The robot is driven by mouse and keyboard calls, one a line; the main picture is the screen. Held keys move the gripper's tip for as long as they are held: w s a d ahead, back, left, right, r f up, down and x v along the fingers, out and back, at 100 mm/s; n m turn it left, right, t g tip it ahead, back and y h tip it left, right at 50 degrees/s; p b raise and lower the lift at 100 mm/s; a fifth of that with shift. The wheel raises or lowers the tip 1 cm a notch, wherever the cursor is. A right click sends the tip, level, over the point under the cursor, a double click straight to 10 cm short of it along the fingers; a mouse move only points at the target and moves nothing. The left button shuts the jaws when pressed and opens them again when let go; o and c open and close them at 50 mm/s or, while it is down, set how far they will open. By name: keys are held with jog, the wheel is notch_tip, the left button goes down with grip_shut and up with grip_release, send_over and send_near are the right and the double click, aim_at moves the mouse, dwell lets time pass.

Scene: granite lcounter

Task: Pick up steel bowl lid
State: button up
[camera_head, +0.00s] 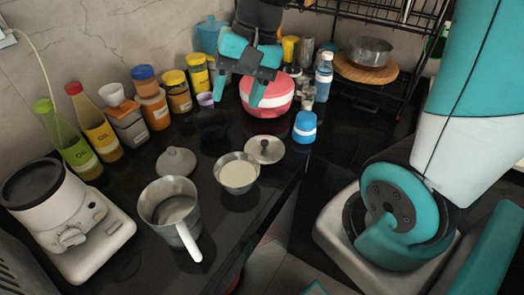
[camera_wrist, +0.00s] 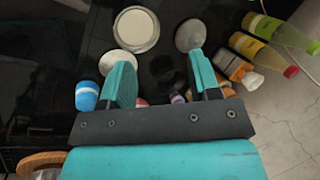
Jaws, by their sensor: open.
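A steel lid (camera_head: 265,149) with a small dark knob lies on the black counter, just behind and right of the steel bowl (camera_head: 237,172), which holds something cream-coloured. A second, greyer domed lid (camera_head: 176,163) lies further left, so I cannot be fully sure which lid belongs to the bowl. My gripper (camera_head: 236,98) is open and empty, above the back of the counter near the pink pot. In the wrist view, the steel lid (camera_wrist: 126,60) is partly hidden by the left finger, the bowl (camera_wrist: 136,30) is beyond the fingers, and the grey lid (camera_wrist: 189,36) is beyond the right finger.
A steel pitcher (camera_head: 170,203) with a white handle stands front left. Oil bottles (camera_head: 100,135) and several jars line the wall. A white appliance (camera_head: 67,222) stands at left.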

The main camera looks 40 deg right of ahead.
jog(key=w+d+f+m+b, duration=0.2)
jog(key=w+d+f+m, duration=0.4)
jog(key=d+m, duration=0.4)
jog(key=m+t+b, duration=0.1)
jog(key=m, duration=0.5)
send_near(265, 141)
jog(key=f, duration=0.1)
jog(key=a+f, duration=0.1)
jog(key=f+m+p, duration=0.1)
jog(key=shift+w+a+f, duration=0.1)
jog(key=shift+w+a, duration=0.15)
jog(key=shift+w, duration=0.05)
jog(key=shift+p+x, duration=0.55)
jog(key=shift+x, duration=2.3)
jog(key=c, duration=1)
